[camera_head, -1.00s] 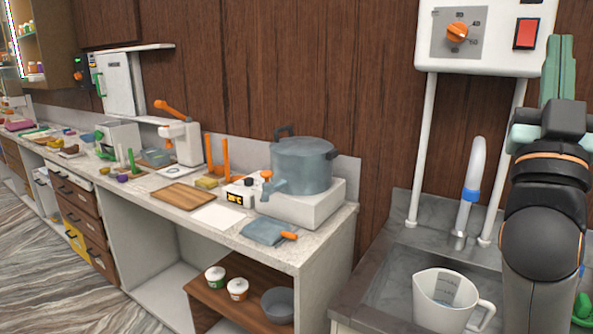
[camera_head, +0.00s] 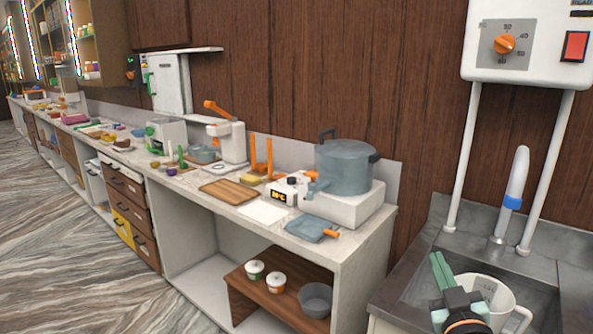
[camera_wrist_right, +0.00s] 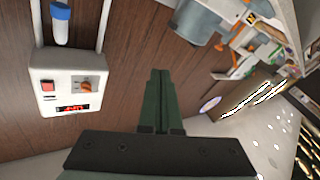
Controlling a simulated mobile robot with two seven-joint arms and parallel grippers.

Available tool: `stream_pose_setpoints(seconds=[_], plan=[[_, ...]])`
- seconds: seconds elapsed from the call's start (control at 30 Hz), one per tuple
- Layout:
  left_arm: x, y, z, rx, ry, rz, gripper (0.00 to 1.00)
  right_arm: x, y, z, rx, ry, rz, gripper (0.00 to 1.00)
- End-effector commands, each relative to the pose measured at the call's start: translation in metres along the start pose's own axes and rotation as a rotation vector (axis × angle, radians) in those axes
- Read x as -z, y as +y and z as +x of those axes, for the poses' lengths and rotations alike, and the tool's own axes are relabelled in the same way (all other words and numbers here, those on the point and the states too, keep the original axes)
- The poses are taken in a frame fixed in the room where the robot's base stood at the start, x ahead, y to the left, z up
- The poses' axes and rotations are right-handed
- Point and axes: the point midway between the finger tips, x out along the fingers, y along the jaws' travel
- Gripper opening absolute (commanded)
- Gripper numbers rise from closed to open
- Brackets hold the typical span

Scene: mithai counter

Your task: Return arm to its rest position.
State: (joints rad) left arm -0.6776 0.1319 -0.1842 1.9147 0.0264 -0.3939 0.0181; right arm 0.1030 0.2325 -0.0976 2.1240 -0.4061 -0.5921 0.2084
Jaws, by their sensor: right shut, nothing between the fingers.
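My right gripper (camera_head: 441,271) shows at the lower right of the head view, in front of the white measuring jug (camera_head: 483,292) that stands in the sink. Its green fingers are together with nothing between them. In the right wrist view the shut fingers (camera_wrist_right: 160,77) point toward the wooden wall, and the water heater box and tap show at the left. Part of the jug is hidden behind my arm. My left gripper is not in view.
The sink (camera_head: 422,265) has a tap (camera_head: 513,190) behind it, and a heater box (camera_head: 525,45) hangs above. Open floor (camera_head: 60,250) lies at the left.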

Motion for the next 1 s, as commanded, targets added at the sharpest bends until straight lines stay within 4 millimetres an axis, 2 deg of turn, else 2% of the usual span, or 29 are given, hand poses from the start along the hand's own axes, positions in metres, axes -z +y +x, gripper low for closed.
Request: stream_pose_setpoints(seconds=[0.03, 0.17, 0.2, 0.27, 0.4, 0.5, 0.6, 0.7, 0.8, 1.0], plan=[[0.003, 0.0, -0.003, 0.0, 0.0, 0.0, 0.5, -0.035, -0.021, -0.013, 0.059, -0.077, 0.012, 0.0], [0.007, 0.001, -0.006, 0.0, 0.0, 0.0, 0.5, -0.112, -0.069, -0.057, 0.189, -0.246, 0.055, 0.0], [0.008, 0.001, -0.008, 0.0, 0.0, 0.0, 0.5, -0.134, -0.083, -0.074, 0.226, -0.296, 0.07, 0.0], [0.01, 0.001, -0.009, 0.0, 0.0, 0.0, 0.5, -0.165, -0.101, -0.103, 0.277, -0.375, 0.095, 0.0], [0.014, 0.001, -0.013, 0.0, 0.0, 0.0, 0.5, -0.225, -0.139, -0.181, 0.38, -0.55, 0.163, 0.0], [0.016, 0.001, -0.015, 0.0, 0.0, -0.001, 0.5, -0.254, -0.157, -0.234, 0.431, -0.657, 0.208, 0.0], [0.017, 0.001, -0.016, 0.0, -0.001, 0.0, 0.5, -0.27, -0.169, -0.276, 0.463, -0.736, 0.246, 0.0], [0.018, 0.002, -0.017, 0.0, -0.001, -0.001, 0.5, -0.279, -0.175, -0.302, 0.481, -0.782, 0.268, 0.0], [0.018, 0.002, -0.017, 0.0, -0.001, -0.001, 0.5, -0.283, -0.177, -0.313, 0.487, -0.802, 0.277, 0.0], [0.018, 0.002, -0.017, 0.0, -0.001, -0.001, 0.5, -0.283, -0.177, -0.313, 0.487, -0.802, 0.277, 0.0]])
